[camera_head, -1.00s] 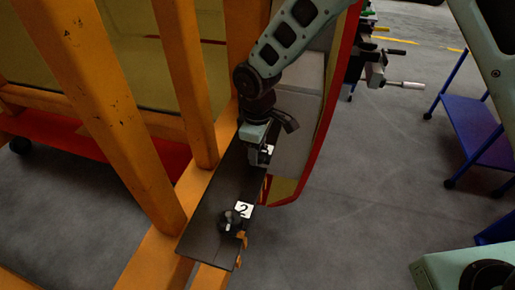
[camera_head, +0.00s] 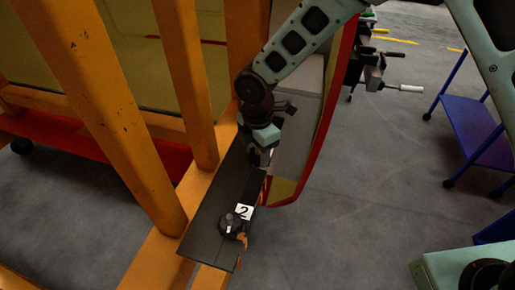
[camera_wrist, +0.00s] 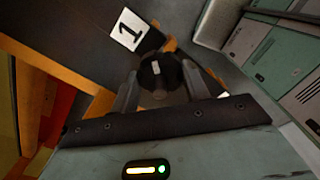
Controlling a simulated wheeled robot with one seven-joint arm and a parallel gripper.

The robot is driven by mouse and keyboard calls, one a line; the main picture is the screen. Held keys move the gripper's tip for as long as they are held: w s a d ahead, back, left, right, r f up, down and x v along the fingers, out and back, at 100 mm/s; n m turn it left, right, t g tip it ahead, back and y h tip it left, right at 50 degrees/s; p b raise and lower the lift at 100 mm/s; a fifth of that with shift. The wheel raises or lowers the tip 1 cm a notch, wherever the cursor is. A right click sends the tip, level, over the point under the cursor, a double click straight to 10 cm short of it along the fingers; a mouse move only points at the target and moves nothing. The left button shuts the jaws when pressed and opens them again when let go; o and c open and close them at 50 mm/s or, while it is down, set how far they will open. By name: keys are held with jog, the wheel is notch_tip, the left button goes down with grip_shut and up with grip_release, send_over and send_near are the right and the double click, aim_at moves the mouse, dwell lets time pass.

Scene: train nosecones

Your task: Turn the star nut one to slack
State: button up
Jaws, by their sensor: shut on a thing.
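Star nut one (camera_wrist: 158,70) is a dark, round knob with a small pale mark on top, beside a white label "1" (camera_wrist: 129,28) in the wrist view. My gripper (camera_wrist: 162,86) is shut on it, one finger on each side. In the head view my gripper (camera_head: 262,152) is at the far end of a dark plate (camera_head: 210,210) and hides nut one. Star nut two (camera_head: 230,226), a black knob with a pale mark, sits at the plate's near end beside a white label "2" (camera_head: 243,211).
Orange frame posts (camera_head: 100,100) stand close on the left of the plate. A grey panel with a red edge (camera_head: 325,130) stands just right of my gripper. A blue trolley (camera_head: 480,130) is at the far right. Grey floor between is clear.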

jog(key=n+p, duration=0.1)
jog(key=n, duration=0.2)
jog(key=shift+r+n, duration=0.1)
jog(key=shift+n, duration=0.2)
jog(key=shift+n+p, duration=0.7)
jog(key=shift+n, duration=1.2)
jog(key=o, duration=1)
notch_tip(320, 180, up, 17)
jog(key=b, duration=0.3)
jog(key=shift+r+b, duration=0.15)
jog(key=shift+b, duration=0.15)
